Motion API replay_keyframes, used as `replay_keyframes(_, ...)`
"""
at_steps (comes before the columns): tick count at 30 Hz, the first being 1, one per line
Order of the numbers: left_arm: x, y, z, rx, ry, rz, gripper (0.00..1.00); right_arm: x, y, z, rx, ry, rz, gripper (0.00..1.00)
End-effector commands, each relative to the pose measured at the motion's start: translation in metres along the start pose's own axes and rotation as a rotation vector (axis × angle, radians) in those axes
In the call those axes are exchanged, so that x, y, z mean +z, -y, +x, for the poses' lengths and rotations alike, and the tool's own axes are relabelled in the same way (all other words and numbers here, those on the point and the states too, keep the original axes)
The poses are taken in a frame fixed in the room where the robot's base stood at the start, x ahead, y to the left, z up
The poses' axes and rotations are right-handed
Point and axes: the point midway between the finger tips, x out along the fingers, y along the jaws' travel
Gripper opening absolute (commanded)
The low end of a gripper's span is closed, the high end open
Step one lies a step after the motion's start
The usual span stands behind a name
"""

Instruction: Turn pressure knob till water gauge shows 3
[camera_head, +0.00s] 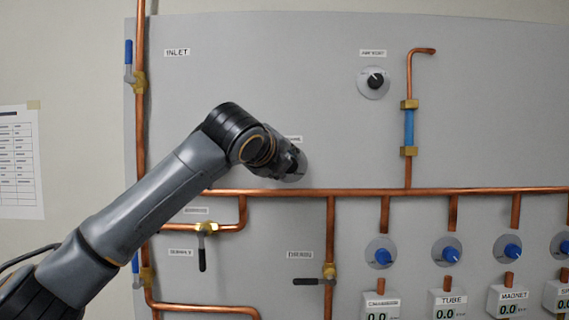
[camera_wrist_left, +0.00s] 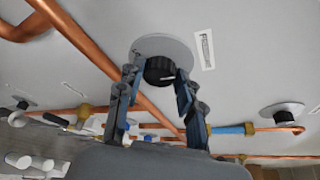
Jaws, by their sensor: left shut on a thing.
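No gauge marked water can be made out. My right gripper is not in view.
A copper pipe (camera_head: 350,190) runs across just below my gripper. Another black knob (camera_head: 375,80) is at upper right. Blue knobs (camera_head: 383,256) and displays reading 0.0 (camera_head: 447,305) line the lower right. Valve handles (camera_head: 202,260) hang at lower left. The panel's upper middle is clear.

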Motion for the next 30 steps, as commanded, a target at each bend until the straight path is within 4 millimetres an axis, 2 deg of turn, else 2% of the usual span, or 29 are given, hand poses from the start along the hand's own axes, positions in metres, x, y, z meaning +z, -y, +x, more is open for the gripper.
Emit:
replay_keyframes(4, -0.002, -0.002, 0.001, 0.003, -0.003, 0.0, 0.05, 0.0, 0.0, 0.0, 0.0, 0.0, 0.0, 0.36)
replay_keyframes(5, -0.002, -0.002, 0.001, 0.004, -0.003, -0.001, 0.39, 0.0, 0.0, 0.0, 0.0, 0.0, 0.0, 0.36)
replay_keyframes(8, -0.002, -0.001, 0.001, 0.003, -0.003, -0.001, 0.59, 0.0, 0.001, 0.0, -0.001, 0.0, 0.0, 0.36)
replay_keyframes(20, 0.0, 0.0, -0.005, -0.001, -0.001, -0.002, 0.6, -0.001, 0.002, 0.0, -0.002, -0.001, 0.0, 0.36)
replay_keyframes(23, 0.0, 0.0, -0.018, -0.002, -0.001, -0.002, 0.6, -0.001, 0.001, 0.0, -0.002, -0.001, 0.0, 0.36)
replay_keyframes(30, 0.0, 0.0, -0.07, -0.002, 0.0, -0.001, 0.6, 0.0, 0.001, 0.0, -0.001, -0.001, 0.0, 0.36)
